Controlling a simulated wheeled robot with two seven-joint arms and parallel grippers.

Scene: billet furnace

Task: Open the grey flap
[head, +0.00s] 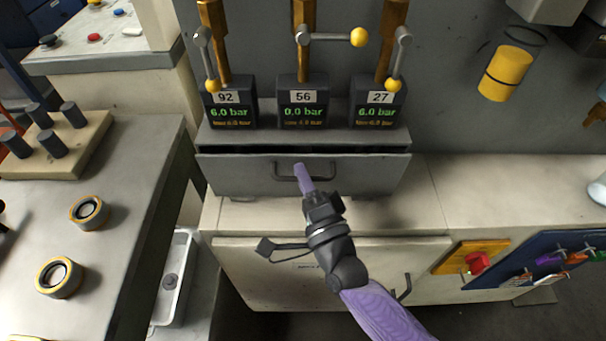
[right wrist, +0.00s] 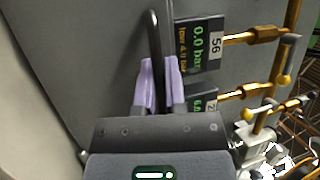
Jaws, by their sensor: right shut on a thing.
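The grey flap (head: 235,176) is a wide panel below three pressure gauges in the head view. A dark gap shows along its top edge, under the shelf. A thin dark bar handle (head: 286,179) is on its front. My right gripper (head: 302,172) is at the handle, its purple fingers pointing up at the flap. In the right wrist view the two purple fingers (right wrist: 158,75) are shut on the dark handle bar (right wrist: 153,40), with the grey flap surface (right wrist: 95,45) behind. My left gripper is not in view.
Gauges 92 (head: 229,112), 56 (head: 302,112) and 27 (head: 378,112) with yellow-knobbed levers stand above the flap. A pale cabinet (head: 270,290) with handles lies below. A bench (head: 120,215) with rings and a peg block is at left. The counter at right is partly clear.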

